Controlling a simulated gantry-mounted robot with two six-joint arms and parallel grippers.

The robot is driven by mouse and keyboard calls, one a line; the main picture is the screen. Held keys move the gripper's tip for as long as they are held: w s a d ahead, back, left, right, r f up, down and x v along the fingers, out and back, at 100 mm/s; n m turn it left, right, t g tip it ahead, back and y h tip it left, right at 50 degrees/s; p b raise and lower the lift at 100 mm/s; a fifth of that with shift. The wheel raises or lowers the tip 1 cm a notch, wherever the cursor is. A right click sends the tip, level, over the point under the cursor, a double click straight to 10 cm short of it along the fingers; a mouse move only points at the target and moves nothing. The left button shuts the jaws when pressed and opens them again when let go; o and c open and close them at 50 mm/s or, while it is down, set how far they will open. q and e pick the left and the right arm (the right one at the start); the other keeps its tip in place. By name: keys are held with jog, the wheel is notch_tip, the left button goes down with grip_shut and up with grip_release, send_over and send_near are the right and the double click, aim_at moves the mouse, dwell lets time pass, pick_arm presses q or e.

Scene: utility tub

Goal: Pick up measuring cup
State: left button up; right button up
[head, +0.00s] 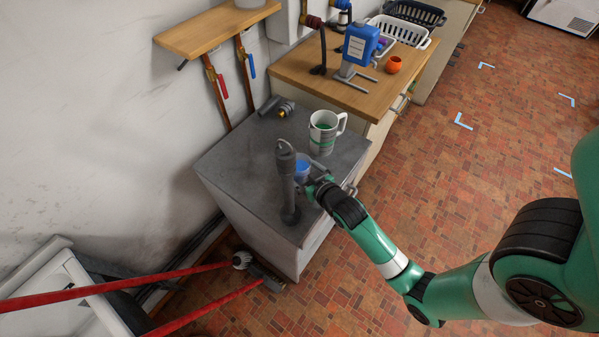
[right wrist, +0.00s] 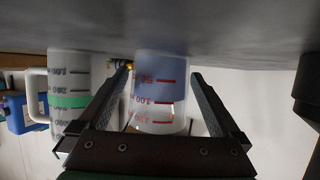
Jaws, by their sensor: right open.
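A small clear measuring cup with blue contents (head: 302,168) stands on the grey top (head: 240,150), beside a grey upright pipe. In the right wrist view, where things appear upside down, the same cup (right wrist: 155,95) shows red graduation marks. My right gripper (head: 313,181) is at its near right side. In the wrist view the open fingers (right wrist: 161,80) lie on either side of the cup, with a visible gap at least on the right. A larger measuring jug with green contents and a handle (head: 323,133) stands behind it; it also shows at left in the wrist view (right wrist: 66,95). My left gripper is not in view.
The grey upright pipe (head: 287,185) stands close left of the small cup. A grey fitting (head: 277,107) lies at the back. A wooden counter (head: 310,75) behind holds a blue device (head: 360,45), an orange cup (head: 394,64) and baskets. Floor at right is mostly clear.

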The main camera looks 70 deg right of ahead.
jog(key=c, duration=1.4)
jog(key=shift+r, duration=0.15)
jog(key=shift+r+p, duration=0.55)
jog(key=shift+r, duration=0.25)
jog(key=shift+s+d+r+p, duration=0.4)
jog(key=shift+s+r+p, duration=0.65)
jog(key=shift+s+r, duration=1.05)
jog(key=shift+s+d+r+p, duration=0.35)
jog(key=shift+s+r+p, duration=1)
jog(key=shift+s, duration=1.15)
jog(key=shift+s+d+r+p, duration=0.4)
jog(key=shift+s+r+p, duration=0.4)
jog(key=shift+s+r, duration=1.4)
jog(key=shift+s+f, duration=0.1)
jog(key=shift+s, duration=0.05)
